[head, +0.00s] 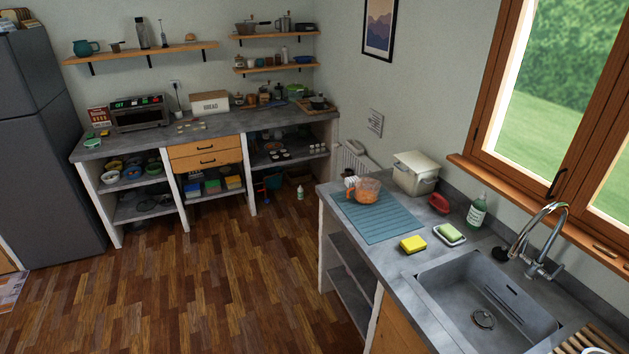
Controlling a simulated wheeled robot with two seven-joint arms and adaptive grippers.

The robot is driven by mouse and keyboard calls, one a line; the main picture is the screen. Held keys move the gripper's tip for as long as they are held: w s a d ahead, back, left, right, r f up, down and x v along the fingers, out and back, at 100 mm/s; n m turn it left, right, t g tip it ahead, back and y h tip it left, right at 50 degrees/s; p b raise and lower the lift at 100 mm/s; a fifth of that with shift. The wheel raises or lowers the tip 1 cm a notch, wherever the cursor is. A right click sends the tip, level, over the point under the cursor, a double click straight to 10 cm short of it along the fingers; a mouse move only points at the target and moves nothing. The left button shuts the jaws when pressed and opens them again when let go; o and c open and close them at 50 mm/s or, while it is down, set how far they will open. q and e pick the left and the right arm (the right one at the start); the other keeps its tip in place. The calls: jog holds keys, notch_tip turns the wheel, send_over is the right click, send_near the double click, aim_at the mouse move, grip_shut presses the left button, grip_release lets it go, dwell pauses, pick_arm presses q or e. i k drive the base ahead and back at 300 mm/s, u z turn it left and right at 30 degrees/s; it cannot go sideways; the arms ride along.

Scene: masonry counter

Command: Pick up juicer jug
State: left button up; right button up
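An orange, see-through jug (365,191), which looks like the juicer jug, stands at the far end of the right-hand counter, on or beside a blue-grey ribbed mat (385,220). A small white item (350,180) sits close to its left side. Fine detail of the jug, such as its handle, is too small to tell for sure. Neither of my grippers shows in the head view.
The counter holds a cream bin (415,173), a red item (438,203), a green bottle (477,211), a yellow sponge (413,244), a soap dish (449,234) and a sink (485,305). A second counter (225,125) with open shelves stands along the back wall. The wooden floor (200,290) is clear.

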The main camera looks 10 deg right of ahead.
aim_at(367, 190)
jog(key=u, duration=0.05)
jog(key=i, duration=1.3)
jog(key=z, duration=0.3)
